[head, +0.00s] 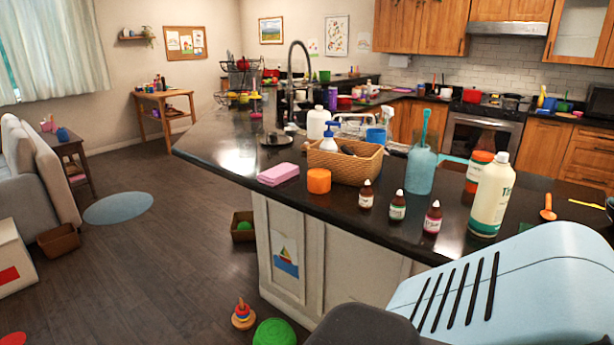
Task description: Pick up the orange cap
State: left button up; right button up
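The orange cap (318,181) is a short, round, plain orange piece. It rests on the dark countertop (225,150) near the front edge, just in front of the left end of a wicker basket (345,168). A pink folded cloth or sponge (278,174) lies to its left, a short gap away. A small brown dropper bottle (366,195) stands to its right. Nothing covers the cap. Neither of my grippers shows in the head view.
More small bottles (432,217), a blue tumbler (421,170), an orange-lidded jar (478,170) and a tall cream bottle (492,195) stand along the counter to the right. Toys, including a ring stacker (243,315) and a green bowl (275,332), lie on the floor. The floor at left is mostly open.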

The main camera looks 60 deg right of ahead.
aim_at(319, 179)
jog(key=i, duration=4.15)
jog(key=i+z, duration=0.35)
jog(key=k+z, duration=0.1)
jog(key=z, duration=5.55)
